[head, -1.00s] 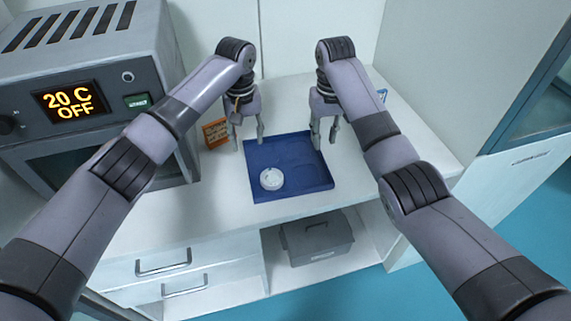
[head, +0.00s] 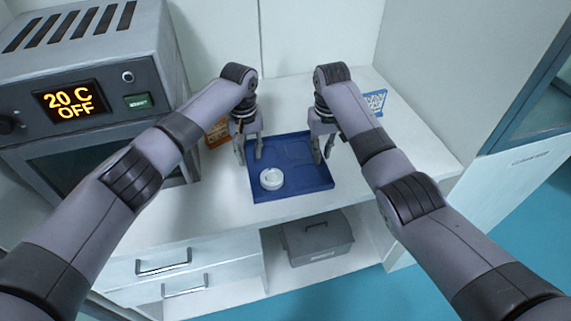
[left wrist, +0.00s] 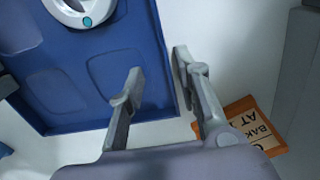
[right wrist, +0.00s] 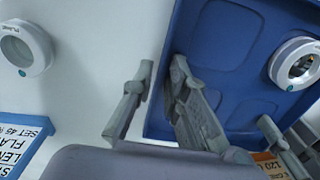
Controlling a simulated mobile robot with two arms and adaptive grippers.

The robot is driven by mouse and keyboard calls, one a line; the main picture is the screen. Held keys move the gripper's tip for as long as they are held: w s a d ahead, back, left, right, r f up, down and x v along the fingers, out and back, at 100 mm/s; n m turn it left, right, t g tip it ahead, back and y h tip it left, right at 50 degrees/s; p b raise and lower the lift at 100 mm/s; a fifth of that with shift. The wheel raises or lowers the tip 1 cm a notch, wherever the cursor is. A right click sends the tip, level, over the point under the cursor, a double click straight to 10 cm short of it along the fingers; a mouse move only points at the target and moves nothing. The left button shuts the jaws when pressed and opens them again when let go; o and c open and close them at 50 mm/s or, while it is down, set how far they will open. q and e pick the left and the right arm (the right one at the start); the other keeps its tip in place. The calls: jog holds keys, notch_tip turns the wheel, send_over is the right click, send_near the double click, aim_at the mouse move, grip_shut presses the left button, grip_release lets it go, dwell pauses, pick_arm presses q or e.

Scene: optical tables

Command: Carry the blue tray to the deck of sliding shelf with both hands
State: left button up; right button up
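The blue tray (head: 290,192) lies flat on the white counter with a white ring-shaped piece (head: 271,179) in its front left compartment. My left gripper (head: 249,160) is open at the tray's left side. In the left wrist view its fingers (left wrist: 158,75) straddle the tray wall, one inside and one outside. My right gripper (head: 323,155) is open at the tray's right side. In the right wrist view its fingers (right wrist: 162,72) are likewise on either side of the wall. Contact with the wall cannot be told. I cannot identify a sliding shelf.
A grey oven (head: 90,90) reading 20 C OFF stands at the left. Another white round piece (right wrist: 26,47) lies right of the tray. Below is an open bay with a grey box (head: 317,238).

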pick_arm(q)
jog(key=shift+c, duration=1.2)
pick_arm(e)
grip_shut()
pick_arm(q)
grip_shut()
jog(key=shift+d, duration=0.1)
pick_arm(e)
jog(key=shift+a, duration=0.1)
